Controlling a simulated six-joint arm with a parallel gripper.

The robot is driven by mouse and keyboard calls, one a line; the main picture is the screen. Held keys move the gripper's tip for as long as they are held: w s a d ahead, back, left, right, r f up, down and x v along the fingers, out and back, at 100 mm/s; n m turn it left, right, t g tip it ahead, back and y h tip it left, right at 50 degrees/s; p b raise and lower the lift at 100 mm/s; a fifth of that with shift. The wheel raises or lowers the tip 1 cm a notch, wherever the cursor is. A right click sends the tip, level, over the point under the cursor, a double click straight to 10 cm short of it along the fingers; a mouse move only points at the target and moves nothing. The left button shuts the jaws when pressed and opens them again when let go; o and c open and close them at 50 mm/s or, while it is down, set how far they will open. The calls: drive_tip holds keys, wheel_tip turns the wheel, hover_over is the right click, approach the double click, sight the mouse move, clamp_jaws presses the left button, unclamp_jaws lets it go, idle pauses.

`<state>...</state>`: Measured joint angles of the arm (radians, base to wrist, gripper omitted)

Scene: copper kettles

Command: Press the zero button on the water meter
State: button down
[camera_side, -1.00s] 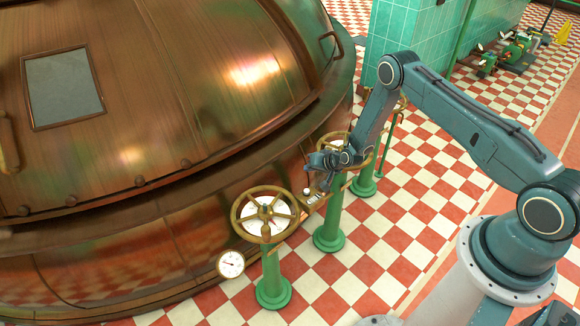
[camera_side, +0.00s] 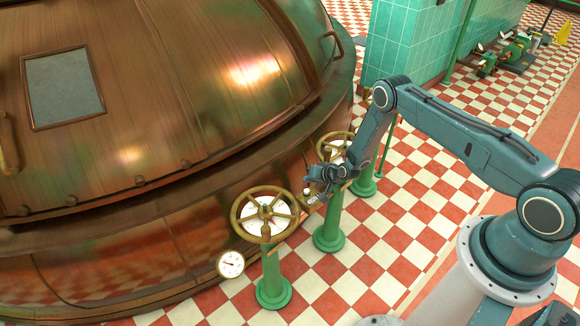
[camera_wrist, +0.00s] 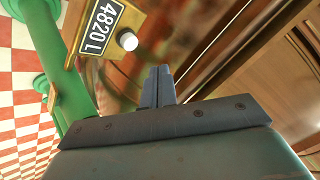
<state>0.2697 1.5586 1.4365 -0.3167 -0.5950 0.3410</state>
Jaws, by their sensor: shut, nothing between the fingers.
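The water meter (camera_wrist: 88,71) is a brass plate with a black display reading "4820 L". A round white zero button (camera_wrist: 128,41) stands out beside the display. In the wrist view, my gripper (camera_wrist: 161,71) has its fingers together and empty. Its tips show below and to the right of the button, with a gap between them in the picture. In the side view, my gripper (camera_side: 309,187) is close over the meter (camera_side: 315,198), which is small and partly hidden there. I cannot tell the exact distance to the button.
The large copper kettle (camera_side: 190,110) rises behind the meter. Brass handwheels stand on green posts around it, the nearest handwheel (camera_side: 240,215) to the left. A white dial gauge (camera_side: 230,263) is lower left. Checkered floor (camera_side: 400,215) is open to the right.

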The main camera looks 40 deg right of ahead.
drive_tip(key=shift+f, duration=1.55)
drive_tip(key=shift+f, duration=0.2)
idle(0.9)
drive_tip(key=shift+f, duration=0.25)
drive_tip(key=shift+f, duration=0.5)
idle(1.2)
idle(0.3)
drive_tip(key=shift+r, duration=0.95)
drive_tip(key=shift+r, duration=0.15)
drive_tip(key=shift+r, duration=2.35)
